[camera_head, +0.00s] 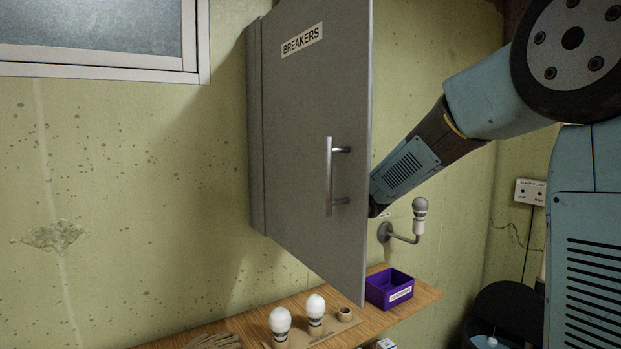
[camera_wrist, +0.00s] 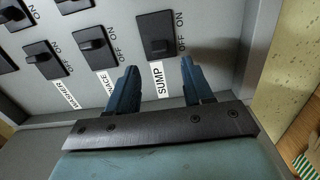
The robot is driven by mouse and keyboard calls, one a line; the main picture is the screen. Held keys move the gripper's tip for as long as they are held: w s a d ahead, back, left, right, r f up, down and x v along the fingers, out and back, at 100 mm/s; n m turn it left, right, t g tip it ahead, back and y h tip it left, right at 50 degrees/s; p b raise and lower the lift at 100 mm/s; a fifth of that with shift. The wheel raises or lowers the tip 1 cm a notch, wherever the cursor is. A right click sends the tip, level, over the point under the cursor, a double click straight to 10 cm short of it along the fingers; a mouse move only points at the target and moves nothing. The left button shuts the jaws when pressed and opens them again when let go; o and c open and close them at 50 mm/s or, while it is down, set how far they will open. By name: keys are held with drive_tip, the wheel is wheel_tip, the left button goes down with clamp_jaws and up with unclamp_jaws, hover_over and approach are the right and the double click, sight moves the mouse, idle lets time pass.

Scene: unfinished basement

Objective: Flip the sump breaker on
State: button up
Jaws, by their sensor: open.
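The grey breaker box door (camera_head: 290,130), labelled BREAKERS, stands swung open in the head view and hides the switches and my gripper. In the wrist view, the sump breaker (camera_wrist: 157,33) is a black switch on the grey panel, with a white SUMP label below it. Its lever appears to sit toward the OFF mark, though this is hard to make out. My gripper (camera_wrist: 158,70) is open and empty, its two blue fingers pointing at the panel just below the sump switch, one on each side of its label.
A neighbouring breaker (camera_wrist: 93,44) and several others sit left of the sump switch. Below the door, a wooden shelf (camera_head: 415,302) holds white bulbs (camera_head: 315,308) and a purple bin (camera_head: 388,288). A wall lamp (camera_head: 419,215) sticks out right of the door.

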drive_tip(key=x, duration=0.6)
drive_tip(key=shift+f, duration=0.1)
clamp_jaws()
idle(0.4)
